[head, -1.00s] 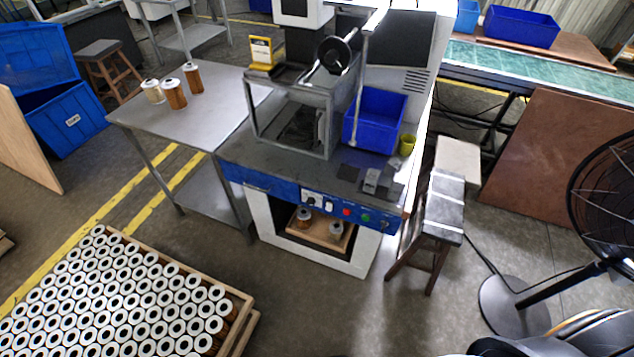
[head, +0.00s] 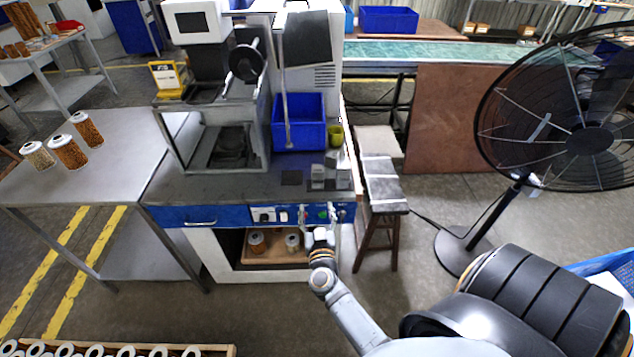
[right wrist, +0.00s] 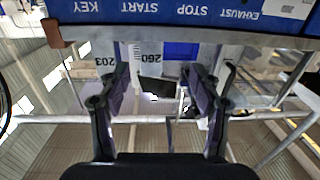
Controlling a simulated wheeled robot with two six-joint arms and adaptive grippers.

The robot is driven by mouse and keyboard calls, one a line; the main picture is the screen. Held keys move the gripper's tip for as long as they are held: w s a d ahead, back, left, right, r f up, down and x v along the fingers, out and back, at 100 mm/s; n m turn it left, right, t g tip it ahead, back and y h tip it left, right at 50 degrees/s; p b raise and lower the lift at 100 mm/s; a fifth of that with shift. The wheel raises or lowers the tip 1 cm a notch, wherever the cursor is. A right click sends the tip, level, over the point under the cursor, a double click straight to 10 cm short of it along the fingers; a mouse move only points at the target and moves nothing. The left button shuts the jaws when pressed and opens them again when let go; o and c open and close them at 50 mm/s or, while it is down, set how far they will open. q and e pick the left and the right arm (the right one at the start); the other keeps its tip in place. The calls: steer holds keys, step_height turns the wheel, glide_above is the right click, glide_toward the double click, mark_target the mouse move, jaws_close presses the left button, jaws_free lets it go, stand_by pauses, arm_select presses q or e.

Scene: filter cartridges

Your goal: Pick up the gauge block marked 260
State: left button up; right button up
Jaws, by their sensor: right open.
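The block marked 260 (right wrist: 150,58) shows in the right wrist view, its number upside down, beyond and between my fingers. A block marked 203 (right wrist: 104,68) is just left of it, partly behind a finger. In the head view several small grey blocks (head: 317,178) stand on the right part of the machine's bench; their numbers are too small to read. My right gripper (head: 319,214) is open and empty at the front of the blue control panel, short of the blocks. It also shows in the right wrist view (right wrist: 160,82). My left gripper is out of view.
The blue panel (right wrist: 180,10) with its buttons lies close to my fingers. A blue bin (head: 299,124) and a yellow cup (head: 336,135) stand behind the blocks. A dark square plate (head: 291,178) lies left of them. A stool (head: 383,190) and fan (head: 590,139) are at right.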

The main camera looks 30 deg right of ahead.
mark_target(318, 179)
steer(key=shift+m+h, duration=0.5)
steer(key=shift+h, duration=0.2)
steer(key=w+d, duration=0.1)
steer(key=w+d+r, duration=0.1)
steer(key=w, duration=0.1)
steer(key=w+d+r, duration=0.1)
steer(key=d, duration=0.1)
steer(key=shift+w+r, duration=0.15)
steer(key=shift+w, duration=0.1)
steer(key=x, duration=0.4)
steer(key=shift+w+r, duration=0.15)
steer(key=shift+w, duration=0.1)
steer(key=shift+w+d, duration=0.2)
steer(key=shift+w, duration=0.15)
steer(key=shift+s+a, duration=0.1)
steer(key=shift+s, duration=0.05)
steer(key=shift+c, duration=0.5)
jaws_close()
